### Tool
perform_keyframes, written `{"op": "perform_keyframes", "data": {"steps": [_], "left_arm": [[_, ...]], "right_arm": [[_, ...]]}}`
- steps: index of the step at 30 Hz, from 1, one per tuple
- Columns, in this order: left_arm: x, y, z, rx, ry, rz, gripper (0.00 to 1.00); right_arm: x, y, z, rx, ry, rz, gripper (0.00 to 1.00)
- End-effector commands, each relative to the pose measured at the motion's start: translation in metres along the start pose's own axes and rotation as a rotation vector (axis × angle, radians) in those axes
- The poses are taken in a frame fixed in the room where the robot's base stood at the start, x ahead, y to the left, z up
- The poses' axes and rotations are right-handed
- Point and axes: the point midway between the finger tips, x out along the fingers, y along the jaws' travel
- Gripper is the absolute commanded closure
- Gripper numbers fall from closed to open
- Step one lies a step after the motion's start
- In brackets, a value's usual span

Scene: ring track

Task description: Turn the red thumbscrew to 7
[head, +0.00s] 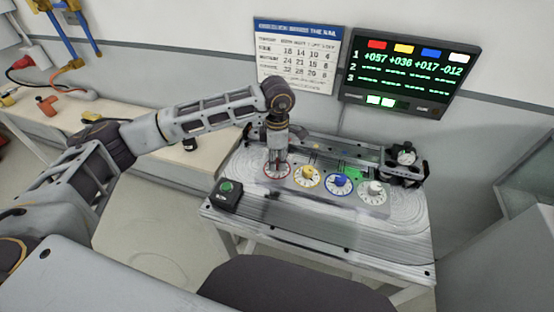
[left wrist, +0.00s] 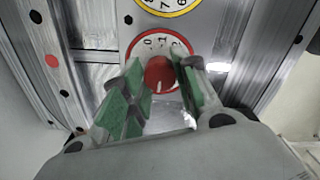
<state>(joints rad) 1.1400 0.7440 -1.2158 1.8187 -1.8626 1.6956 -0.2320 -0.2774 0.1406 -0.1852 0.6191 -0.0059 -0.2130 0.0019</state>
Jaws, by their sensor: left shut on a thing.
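The red thumbscrew (left wrist: 160,73) is a round red knob on a white dial with a red rim (left wrist: 134,46). In the head view this red-rimmed dial (head: 267,174) is the leftmost in a row on the metal table. My left gripper (head: 278,163) points down over it and hides most of the knob there. In the left wrist view the green-padded fingers of my left gripper (left wrist: 160,72) are on both sides of the red knob, shut on it. Some dial digits show above the knob, but the set number is unclear. My right gripper is not in view.
Yellow (head: 307,175), blue (head: 339,182) and white (head: 372,190) knobs on dials stand to the right. A box with a green button (head: 229,188) sits at the table's left front. A wall screen (head: 411,75) reads +057, +036, +017, -012, beside a number chart (head: 298,55).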

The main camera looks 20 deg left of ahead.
Motion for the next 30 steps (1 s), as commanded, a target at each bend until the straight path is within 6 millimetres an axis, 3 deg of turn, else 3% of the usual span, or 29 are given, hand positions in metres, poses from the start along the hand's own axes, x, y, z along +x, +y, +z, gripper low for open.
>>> {"op": "perform_keyframes", "data": {"steps": [4,5,9,23,30], "left_arm": [[-0.001,0.001,0.0,-0.001,-0.002,0.002,0.94],[-0.001,0.001,0.0,-0.001,-0.002,0.002,0.66],[-0.001,0.001,0.0,-0.001,-0.001,0.001,0.48],[-0.004,0.0,0.0,-0.001,0.0,0.001,0.47],[-0.023,0.001,0.001,-0.001,-0.002,0.002,0.47]], "right_arm": [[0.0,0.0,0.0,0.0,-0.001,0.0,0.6],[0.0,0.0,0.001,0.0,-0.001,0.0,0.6],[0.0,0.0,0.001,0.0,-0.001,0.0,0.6],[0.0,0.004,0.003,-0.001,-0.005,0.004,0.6],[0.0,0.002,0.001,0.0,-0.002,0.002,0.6]]}}
